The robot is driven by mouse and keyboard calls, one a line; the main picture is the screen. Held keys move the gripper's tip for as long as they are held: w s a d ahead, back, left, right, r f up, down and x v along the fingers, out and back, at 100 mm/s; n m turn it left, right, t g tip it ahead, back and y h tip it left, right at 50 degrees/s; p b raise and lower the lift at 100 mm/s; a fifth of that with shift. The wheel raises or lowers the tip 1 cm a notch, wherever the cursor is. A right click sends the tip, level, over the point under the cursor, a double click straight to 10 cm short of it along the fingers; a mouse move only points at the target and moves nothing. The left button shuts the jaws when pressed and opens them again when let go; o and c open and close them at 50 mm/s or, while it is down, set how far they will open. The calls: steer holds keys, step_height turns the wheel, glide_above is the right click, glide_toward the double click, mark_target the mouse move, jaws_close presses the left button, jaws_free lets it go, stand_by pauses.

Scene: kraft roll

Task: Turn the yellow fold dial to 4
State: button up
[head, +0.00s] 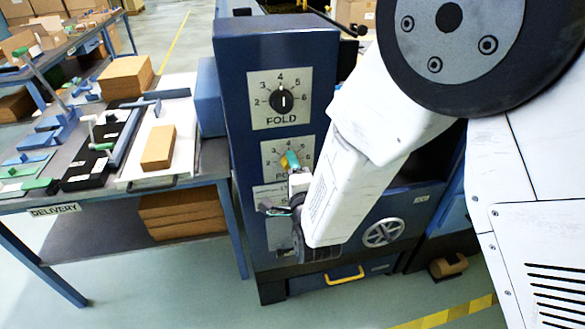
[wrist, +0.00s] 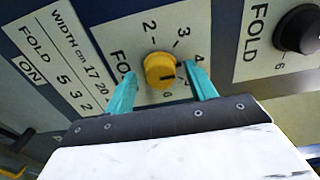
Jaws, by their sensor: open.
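The yellow fold dial (wrist: 159,70) sits on a white plate with numbers around it, on the blue machine front. Its dark mark points right in the wrist view, seemingly a little past the 4, toward the side where a finger covers the scale. My gripper (wrist: 161,76) is open, with one teal finger on each side of the dial. I cannot tell whether either finger touches it. In the head view the dial (head: 284,163) is mostly hidden behind my gripper (head: 291,162).
A black FOLD dial (head: 282,101) is above the yellow one, its white mark near 4. A printed card (wrist: 55,58) with width and fold numbers is beside the yellow dial. The delivery table (head: 120,198) with boxes stands left. A yellow handle (head: 344,276) is low on the machine.

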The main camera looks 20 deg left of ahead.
steer(key=v, duration=0.7)
stand_by(0.3)
